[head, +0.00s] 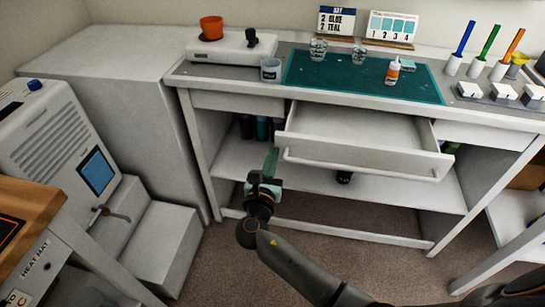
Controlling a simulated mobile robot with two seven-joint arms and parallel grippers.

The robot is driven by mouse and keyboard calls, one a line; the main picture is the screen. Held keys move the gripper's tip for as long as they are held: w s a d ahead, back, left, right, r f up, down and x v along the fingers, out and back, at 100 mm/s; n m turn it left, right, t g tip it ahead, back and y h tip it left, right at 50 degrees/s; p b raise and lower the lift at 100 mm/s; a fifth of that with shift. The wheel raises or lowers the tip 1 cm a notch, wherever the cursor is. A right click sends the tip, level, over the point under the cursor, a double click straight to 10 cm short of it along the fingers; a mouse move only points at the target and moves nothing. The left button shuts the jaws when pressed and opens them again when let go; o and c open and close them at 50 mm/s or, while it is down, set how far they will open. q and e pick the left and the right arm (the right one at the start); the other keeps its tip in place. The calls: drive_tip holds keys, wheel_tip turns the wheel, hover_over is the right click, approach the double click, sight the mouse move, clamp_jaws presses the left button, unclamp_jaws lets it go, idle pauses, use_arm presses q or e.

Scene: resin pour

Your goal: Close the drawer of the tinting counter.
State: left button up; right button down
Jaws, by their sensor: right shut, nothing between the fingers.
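The tinting counter (190,78) stands across the back of the head view. Its white drawer (365,157) is pulled out below the counter top, and the part of its inside that shows looks empty. A light bar handle (355,165) runs along the drawer front. My right gripper (270,162) is shut and empty. In the picture it is just left of the handle's left end and below the drawer's left front corner; I cannot tell whether it touches. My left gripper is not in view.
Dark bottles (262,128) stand on the shelf behind my gripper. A white machine (60,140) stands at left. Carpet (330,260) in front is clear.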

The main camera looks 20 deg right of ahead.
drive_tip(key=b+x, duration=0.3)
drive_tip(key=x, duration=1.1)
drive_tip(key=shift+d, duration=0.15)
drive_tip(key=shift+s, duration=0.1)
